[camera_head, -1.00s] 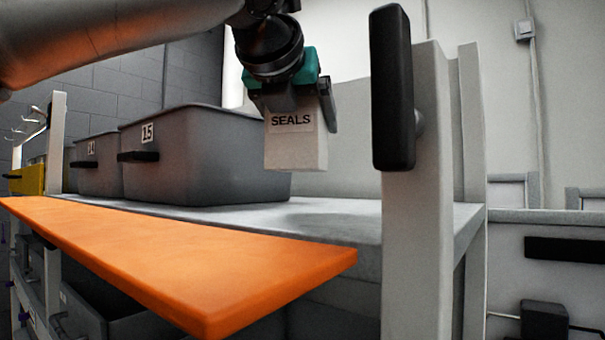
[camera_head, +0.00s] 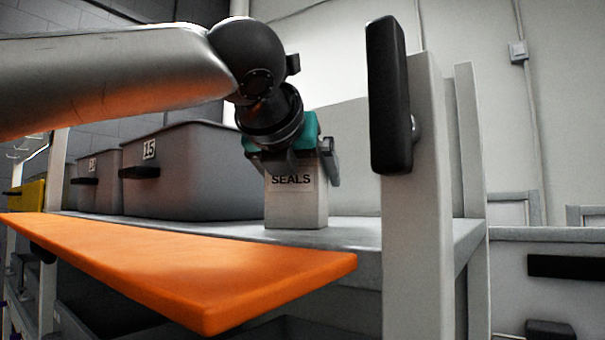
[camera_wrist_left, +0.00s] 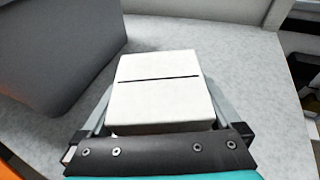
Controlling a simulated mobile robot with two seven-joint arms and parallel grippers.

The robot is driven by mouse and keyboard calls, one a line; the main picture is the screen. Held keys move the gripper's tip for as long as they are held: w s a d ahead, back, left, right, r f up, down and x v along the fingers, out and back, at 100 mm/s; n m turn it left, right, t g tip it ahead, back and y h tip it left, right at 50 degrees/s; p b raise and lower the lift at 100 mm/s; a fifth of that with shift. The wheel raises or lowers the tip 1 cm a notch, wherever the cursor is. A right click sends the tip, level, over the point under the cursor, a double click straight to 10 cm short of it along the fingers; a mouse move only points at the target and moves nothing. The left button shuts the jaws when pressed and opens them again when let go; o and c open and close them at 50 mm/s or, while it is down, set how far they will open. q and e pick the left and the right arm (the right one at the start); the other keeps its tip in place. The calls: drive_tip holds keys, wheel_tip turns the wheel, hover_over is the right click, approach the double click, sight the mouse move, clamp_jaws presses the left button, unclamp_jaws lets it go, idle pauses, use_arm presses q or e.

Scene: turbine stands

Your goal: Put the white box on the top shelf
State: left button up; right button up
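The white box (camera_head: 296,205) with a "SEALS" label is upright, its bottom at the surface of the grey shelf (camera_head: 350,231), right of the grey bin marked 15. My left gripper (camera_head: 292,162) comes from above and has its fingers on either side of the box's upper part. In the left wrist view the box (camera_wrist_left: 160,80) shows its top with a dark slit, and the fingers of the left gripper (camera_wrist_left: 158,122) flank it. The gripper looks shut on the box. Whether the box bears fully on the shelf is hard to tell. My right gripper is not in view.
The grey bin (camera_head: 190,178) stands close left of the box, with more bins beyond. An orange board (camera_head: 180,265) runs along the shelf front. A white post (camera_head: 425,220) with a black handle (camera_head: 388,95) stands right. Bare shelf lies between box and post.

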use_arm(q)
drive_tip(key=shift+r, duration=0.25)
drive_tip(key=b+v, duration=0.1)
drive_tip(key=v, duration=1.1)
